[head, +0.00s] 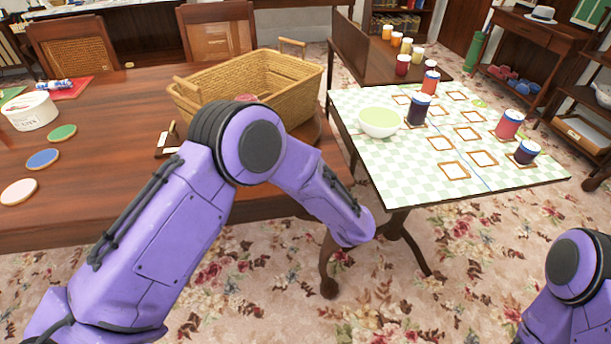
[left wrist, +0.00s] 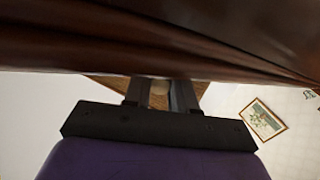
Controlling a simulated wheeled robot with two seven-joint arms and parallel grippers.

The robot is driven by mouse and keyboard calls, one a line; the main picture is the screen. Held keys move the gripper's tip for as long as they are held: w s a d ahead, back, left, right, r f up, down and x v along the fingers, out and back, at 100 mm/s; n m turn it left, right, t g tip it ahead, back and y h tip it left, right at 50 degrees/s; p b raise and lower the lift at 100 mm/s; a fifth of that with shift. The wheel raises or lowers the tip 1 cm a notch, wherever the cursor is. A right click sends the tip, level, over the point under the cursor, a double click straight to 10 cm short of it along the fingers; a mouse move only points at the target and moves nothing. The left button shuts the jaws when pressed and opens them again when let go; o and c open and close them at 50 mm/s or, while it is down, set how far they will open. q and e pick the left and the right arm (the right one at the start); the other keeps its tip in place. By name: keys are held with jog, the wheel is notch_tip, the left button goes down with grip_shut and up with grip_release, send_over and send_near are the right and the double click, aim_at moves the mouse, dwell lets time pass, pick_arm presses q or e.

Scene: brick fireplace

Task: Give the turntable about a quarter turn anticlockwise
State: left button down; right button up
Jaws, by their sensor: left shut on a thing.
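The turntable seems to be the round dark wood disc (head: 312,130) under the wicker basket (head: 215,100), near the right end of the brown table. Only its right edge shows; my left arm and the basket hide the rest. My left gripper is hidden in the head view. In the left wrist view, my left gripper (left wrist: 160,95) is shut on a small pale thing, seen only in part between the fingers. Dark wood fills the top of that view, close to the fingers; I cannot tell which piece it belongs to. My right gripper is out of view.
The brown table (head: 95,190) holds a white tub (head: 30,110) and several coloured discs at left. A checked-top table (head: 390,165) with a green bowl (head: 379,122) and several jars stands close at right. Patterned carpet lies between them and my base.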

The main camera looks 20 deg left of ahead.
pick_arm(q)
jog(key=c, duration=0.9)
grip_release()
jog(key=v, duration=1)
jog(key=shift+s+d+b, duration=0.2)
jog(key=shift+b, duration=0.1)
